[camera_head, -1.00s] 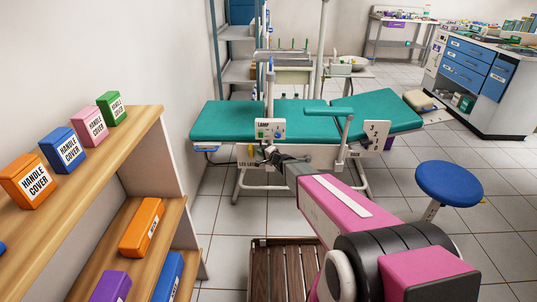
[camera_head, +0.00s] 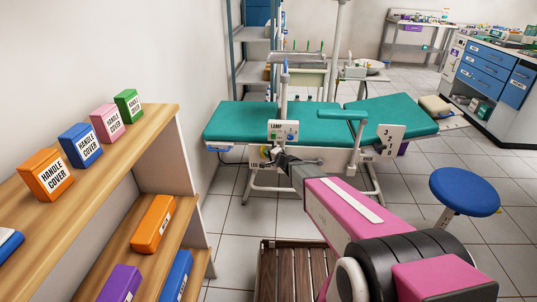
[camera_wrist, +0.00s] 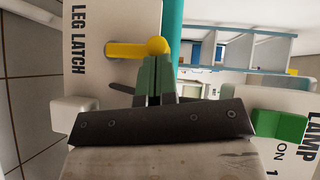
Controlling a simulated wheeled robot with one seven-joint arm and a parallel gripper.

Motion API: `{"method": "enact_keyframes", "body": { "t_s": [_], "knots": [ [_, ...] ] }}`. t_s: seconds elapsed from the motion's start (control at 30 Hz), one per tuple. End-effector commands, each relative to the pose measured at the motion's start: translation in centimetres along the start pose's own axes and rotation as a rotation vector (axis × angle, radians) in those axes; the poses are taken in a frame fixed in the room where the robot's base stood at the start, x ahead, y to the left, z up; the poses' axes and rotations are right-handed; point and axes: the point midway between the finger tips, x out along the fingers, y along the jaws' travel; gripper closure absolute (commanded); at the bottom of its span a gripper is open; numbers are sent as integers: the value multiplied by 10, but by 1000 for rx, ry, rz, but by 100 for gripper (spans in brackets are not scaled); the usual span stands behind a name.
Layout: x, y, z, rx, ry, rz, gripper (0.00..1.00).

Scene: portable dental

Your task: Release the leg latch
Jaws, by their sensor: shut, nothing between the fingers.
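The leg latch is a yellow lever (camera_wrist: 135,49) on a white panel (camera_wrist: 98,25) marked LEG LATCH in the wrist view. The lever lies sideways in that view, with its round end at the right. My gripper (camera_wrist: 158,62) is shut and empty. Its green-grey fingertips are right at the round end; I cannot tell whether they touch it. In the head view my gripper (camera_head: 275,154) reaches the near side of the teal dental chair (camera_head: 240,120) and hides most of the latch panel.
A white LAMP panel (camera_head: 284,131) stands just above my gripper; its green switch (camera_wrist: 280,124) shows in the wrist view. A wooden shelf (camera_head: 150,125) is at the left. A blue stool (camera_head: 464,190) is at the right. A slatted wooden crate (camera_head: 275,262) is in front.

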Motion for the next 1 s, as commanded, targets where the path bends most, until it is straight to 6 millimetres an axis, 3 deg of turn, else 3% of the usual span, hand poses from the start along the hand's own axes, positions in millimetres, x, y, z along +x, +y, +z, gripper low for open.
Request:
{"method": "enact_keyframes", "body": {
  "t_s": [0.43, 1.0],
  "knots": [
    [5, -5, 5, -65, 0, 63, 100],
    [23, -13, 23, -281, 0, 277, 100]
  ]
}}
